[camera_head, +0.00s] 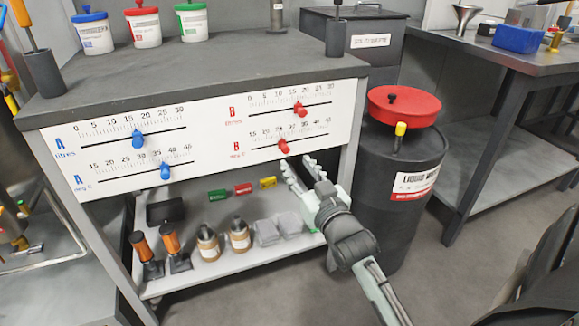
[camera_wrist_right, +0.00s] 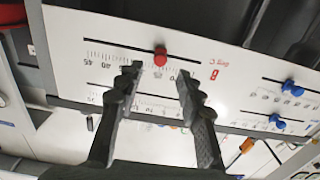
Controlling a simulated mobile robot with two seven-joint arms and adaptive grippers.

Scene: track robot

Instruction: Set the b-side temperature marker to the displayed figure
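The red b-side temperature marker (camera_head: 284,146) sits on the lower right slider line of the white panel (camera_head: 215,150), beside a red B and left of that line's middle. In the right wrist view, which shows the panel upside down, the same marker (camera_wrist_right: 160,57) lies between the finger lines. My right gripper (camera_head: 297,163) is open just below and in front of the marker; its two fingers (camera_wrist_right: 160,80) show apart with nothing between them. Contact with the marker cannot be told. My left gripper is not in view. No displayed target figure can be made out.
Another red marker (camera_head: 300,110) sits on the slider above. Two blue markers, upper (camera_head: 138,139) and lower (camera_head: 165,171), sit on the A side. A black drum (camera_head: 400,220) with a red funnel (camera_head: 405,104) stands right of the panel.

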